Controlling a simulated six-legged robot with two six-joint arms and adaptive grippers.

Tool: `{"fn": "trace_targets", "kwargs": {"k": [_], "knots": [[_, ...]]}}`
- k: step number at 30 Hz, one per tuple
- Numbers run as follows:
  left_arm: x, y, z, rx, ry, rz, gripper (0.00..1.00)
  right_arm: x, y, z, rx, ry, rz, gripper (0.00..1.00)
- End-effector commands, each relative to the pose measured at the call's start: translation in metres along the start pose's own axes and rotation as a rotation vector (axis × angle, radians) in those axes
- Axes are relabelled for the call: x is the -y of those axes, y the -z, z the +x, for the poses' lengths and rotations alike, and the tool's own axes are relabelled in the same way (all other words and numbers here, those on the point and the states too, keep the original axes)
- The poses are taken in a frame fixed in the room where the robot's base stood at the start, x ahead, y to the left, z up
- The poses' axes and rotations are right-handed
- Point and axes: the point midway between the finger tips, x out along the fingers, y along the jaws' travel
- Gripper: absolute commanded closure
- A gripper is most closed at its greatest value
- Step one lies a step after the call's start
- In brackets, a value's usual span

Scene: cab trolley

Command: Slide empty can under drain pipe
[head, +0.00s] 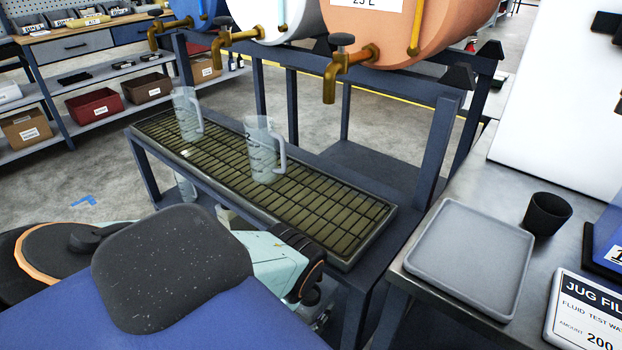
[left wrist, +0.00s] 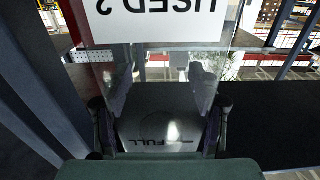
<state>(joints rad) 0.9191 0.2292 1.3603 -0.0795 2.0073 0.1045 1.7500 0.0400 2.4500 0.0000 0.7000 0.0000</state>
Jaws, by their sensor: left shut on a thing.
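My left gripper (head: 316,308) is low beside the drip-tray stand, mostly hidden in the head view by my own arm. In the left wrist view the gripper (left wrist: 160,125) is shut on a clear can (left wrist: 160,62). The can has a white label reading "USED 2", upside down in that view, and a "FULL" mark lower down. I see no liquid level in it for certain. A clear vessel (head: 185,187) shows partly under the left end of the drip tray (head: 378,222). I cannot make out the drain pipe. My right gripper is not in view.
Two clear jugs (head: 262,150) (head: 187,115) stand on the tray grating below brass taps (head: 333,78). A dark stand post (left wrist: 45,75) is close at left in the wrist view. A bench at right holds a grey tray (head: 470,255) and black cup (head: 547,214).

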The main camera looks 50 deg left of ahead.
Motion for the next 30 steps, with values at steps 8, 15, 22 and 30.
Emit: {"fn": "trace_targets", "kwargs": {"k": [8, 15, 22, 30], "knots": [[0.0, 0.0, 0.013, -0.002, 0.0, 0.0, 0.95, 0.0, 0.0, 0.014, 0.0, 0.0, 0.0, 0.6], [0.0, 0.0, 0.025, -0.002, 0.0, 0.0, 0.95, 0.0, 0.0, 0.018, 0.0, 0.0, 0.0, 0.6], [0.0, 0.001, 0.035, -0.002, 0.0, 0.0, 0.95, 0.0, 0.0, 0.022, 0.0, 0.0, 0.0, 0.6], [0.0, -0.004, 0.034, -0.001, 0.0, 0.0, 0.95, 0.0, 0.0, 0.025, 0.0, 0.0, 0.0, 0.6]]}}
